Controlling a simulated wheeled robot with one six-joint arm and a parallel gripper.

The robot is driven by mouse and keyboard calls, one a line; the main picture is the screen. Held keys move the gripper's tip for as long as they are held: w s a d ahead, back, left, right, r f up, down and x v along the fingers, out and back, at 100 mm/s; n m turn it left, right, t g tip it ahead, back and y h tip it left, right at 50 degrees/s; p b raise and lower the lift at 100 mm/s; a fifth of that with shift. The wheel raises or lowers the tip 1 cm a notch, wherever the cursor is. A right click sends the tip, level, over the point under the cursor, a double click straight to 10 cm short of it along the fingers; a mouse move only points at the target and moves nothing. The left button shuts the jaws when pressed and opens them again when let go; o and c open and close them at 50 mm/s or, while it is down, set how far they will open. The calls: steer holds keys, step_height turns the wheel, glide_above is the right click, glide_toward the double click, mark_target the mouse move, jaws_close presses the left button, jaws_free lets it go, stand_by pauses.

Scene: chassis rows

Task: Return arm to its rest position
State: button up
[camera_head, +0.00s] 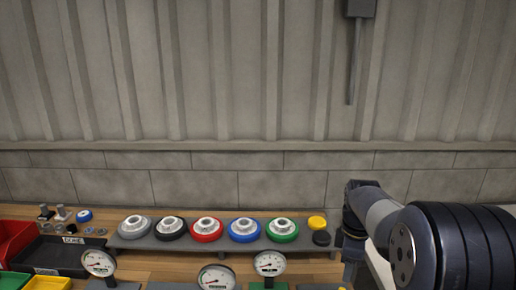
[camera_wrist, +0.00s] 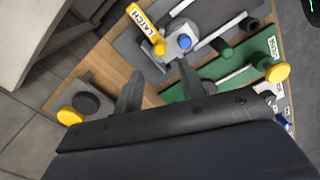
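My arm (camera_head: 385,215) comes in from the right of the head view, with a large dark ribbed link in front. My gripper is not clearly seen in the head view. In the wrist view my gripper (camera_wrist: 160,82) has its two dark fingers apart, with nothing between them. The fingers point at a wooden bench top (camera_wrist: 118,52). Beyond the right fingertip are a yellow handle marked LATCH (camera_wrist: 145,28) and a blue button (camera_wrist: 184,41). The dark gripper body fills the bottom of that view.
A grey rack (camera_head: 135,241) carries several coloured round parts, with a yellow cap (camera_head: 317,222) at its right end. Gauges (camera_head: 270,263) stand in front. A dark DONE tray (camera_head: 50,254) is at the left. A green plate (camera_wrist: 205,90) bears a yellow knob (camera_wrist: 277,72). A bare wall (camera_head: 230,70) stands behind.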

mark_target(343, 288)
steer(key=shift+r, duration=0.25)
step_height(343, 288, down, 10)
steer(key=shift+f, duration=0.2)
steer(key=shift+w+r+m, duration=0.1)
steer(key=shift+w+m, duration=0.1)
steer(key=shift+m, duration=0.1)
steer(key=shift+w+d+m, duration=0.1)
steer(key=shift+w+m, duration=0.25)
steer(key=shift+m, duration=0.65)
steer(key=shift+w+d+m, duration=0.1)
steer(key=shift+w+m, duration=0.2)
steer(key=shift+m, duration=0.7)
steer(key=shift+a, duration=0.1)
